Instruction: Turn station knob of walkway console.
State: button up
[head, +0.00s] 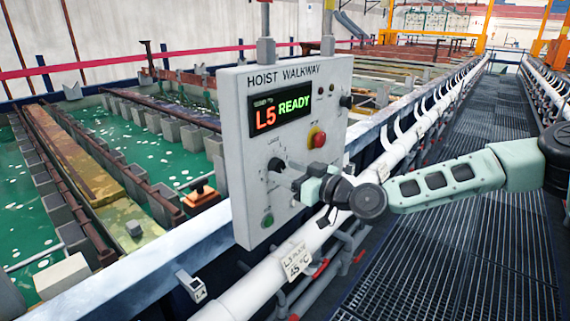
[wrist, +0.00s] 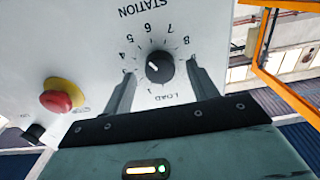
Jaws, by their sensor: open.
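The walkway console (head: 290,80) is a pale grey panel headed HOIST WALKWAY, with a display reading "L5 READY". Its station knob (head: 276,165) is black and round, on the lower left of the panel face. In the wrist view the knob (wrist: 160,68) sits inside an upside-down ring of numbers labelled STATION and LOAD, with a white mark on it. My gripper (head: 294,176) is open in front of the panel. In the wrist view its fingers (wrist: 161,74) stand one on each side of the knob, with visible gaps. I cannot tell whether the tips touch the panel.
A red mushroom button on a yellow collar (head: 317,138) sits right of the knob on the panel. A green button (head: 268,221) is below, and a black switch (head: 346,101) is at the right. A white pipe (head: 255,287) runs below the console. The grated walkway (head: 455,240) is clear.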

jog(key=shift+w+a, duration=0.4)
jog(key=shift+a, duration=0.1)
jog(key=c, duration=1)
jog(key=shift+f+m+b, duration=0.15)
jog(key=shift+m+b, duration=0.15)
